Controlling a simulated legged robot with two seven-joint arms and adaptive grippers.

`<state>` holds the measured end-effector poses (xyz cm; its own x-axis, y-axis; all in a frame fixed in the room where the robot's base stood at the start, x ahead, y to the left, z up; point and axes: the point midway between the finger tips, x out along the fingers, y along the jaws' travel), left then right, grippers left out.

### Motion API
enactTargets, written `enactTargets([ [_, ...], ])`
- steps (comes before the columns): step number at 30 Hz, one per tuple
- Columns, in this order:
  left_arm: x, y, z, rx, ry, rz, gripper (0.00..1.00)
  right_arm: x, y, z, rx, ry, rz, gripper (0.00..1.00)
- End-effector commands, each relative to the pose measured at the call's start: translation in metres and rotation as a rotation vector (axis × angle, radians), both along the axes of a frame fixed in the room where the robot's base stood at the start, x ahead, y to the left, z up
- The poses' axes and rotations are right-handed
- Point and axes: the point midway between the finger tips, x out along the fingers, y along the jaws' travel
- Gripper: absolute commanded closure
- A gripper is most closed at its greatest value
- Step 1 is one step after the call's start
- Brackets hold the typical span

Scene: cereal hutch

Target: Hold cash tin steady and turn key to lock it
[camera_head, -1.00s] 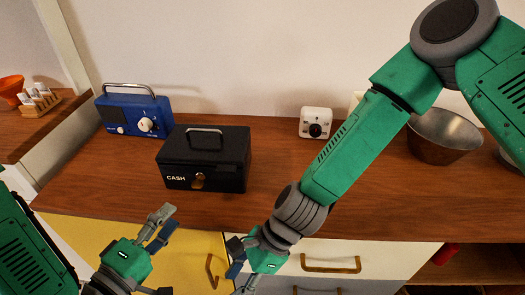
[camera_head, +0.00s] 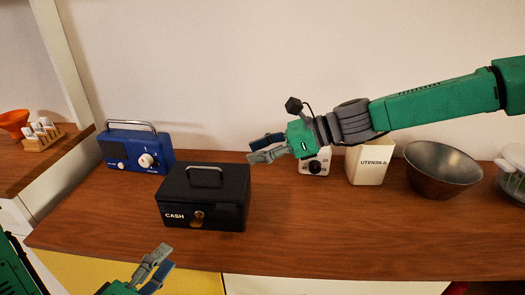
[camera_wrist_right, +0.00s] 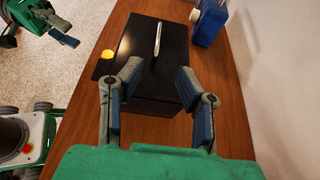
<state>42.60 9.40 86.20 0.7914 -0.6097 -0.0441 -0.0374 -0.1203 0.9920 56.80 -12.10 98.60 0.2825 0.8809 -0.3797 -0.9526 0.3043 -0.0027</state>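The black cash tin (camera_head: 174,204) stands shut and upright on the wooden counter, left of centre, with a carry handle (camera_head: 206,169) on its lid. A brass-coloured lock piece (camera_head: 198,217) shows on its front; I cannot make out the key's shape or angle. The tin (camera_wrist_right: 160,84) and the brass piece (camera_wrist_right: 107,54) also show in the right wrist view. My right gripper (camera_head: 252,149) is open and empty, just to the right of the tin and above it. My left gripper (camera_head: 168,256) is open and empty, low in front of the tin, apart from it.
A blue radio (camera_head: 133,152) stands behind the tin to the left. A white device (camera_head: 316,168), a utensil holder (camera_head: 367,168) and a metal bowl (camera_head: 440,183) stand to the right. The counter (camera_head: 330,225) right of the tin is clear in front.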

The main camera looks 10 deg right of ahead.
Motion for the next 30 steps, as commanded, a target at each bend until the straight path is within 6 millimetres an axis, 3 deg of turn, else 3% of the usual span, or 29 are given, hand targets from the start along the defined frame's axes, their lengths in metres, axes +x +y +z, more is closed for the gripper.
enactTargets([
  [18, 0.0, -0.003, 0.0, 0.004, 0.0, 0.0, 0.66, 0.029, 0.096, -0.044, 0.003, 0.005, 0.002, 0.69],
  [24, 0.0, -0.002, 0.0, 0.003, -0.001, 0.0, 0.66, 0.034, 0.11, -0.05, 0.002, 0.003, 0.002, 0.69],
  [30, 0.0, -0.002, 0.0, 0.004, 0.0, 0.0, 0.66, 0.035, 0.112, -0.05, 0.003, 0.003, 0.001, 0.69],
])
